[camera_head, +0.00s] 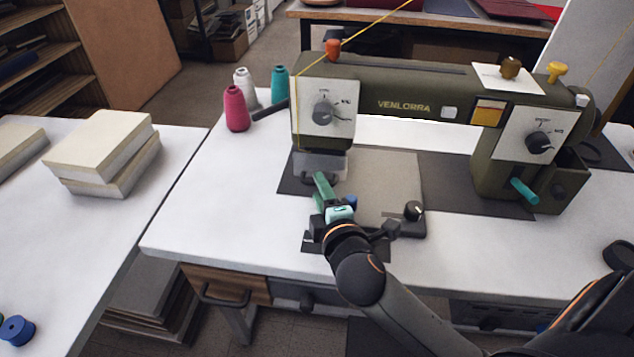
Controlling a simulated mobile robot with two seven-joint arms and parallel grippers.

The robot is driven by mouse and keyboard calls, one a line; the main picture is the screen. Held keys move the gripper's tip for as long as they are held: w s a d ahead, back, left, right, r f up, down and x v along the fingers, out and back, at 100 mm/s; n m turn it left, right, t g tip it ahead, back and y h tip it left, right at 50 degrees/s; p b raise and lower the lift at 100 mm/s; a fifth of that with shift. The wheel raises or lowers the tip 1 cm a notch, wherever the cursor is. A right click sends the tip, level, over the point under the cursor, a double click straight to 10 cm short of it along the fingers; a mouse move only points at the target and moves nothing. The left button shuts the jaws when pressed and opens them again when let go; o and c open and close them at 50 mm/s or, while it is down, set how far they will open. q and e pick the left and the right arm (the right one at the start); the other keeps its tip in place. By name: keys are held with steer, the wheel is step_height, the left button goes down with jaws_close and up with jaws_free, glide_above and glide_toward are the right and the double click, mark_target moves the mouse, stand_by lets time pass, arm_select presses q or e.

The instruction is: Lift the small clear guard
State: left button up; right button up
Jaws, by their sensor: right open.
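The small clear guard (322,162) is a see-through pane at the lower front of the sewing machine's left head, above the dark plate. My right gripper (321,189) has teal-green fingers and is just in front of and below the guard, pointing at it. It is open, and I see nothing held in it. Whether a fingertip touches the guard is too small to tell. The area under the guard is partly hidden by the fingers. My left gripper is not in view.
The olive sewing machine (400,97) spans the white table (215,200). Pink (236,108), white (244,88) and teal (279,84) thread cones stand at its left. A small black knobbed part (412,212) is right of my wrist. The table's left front is clear.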

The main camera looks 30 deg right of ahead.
steer(key=shift+w+d, duration=0.1)
steer(key=shift+w, duration=0.1)
jaws_close()
stand_by(0.4)
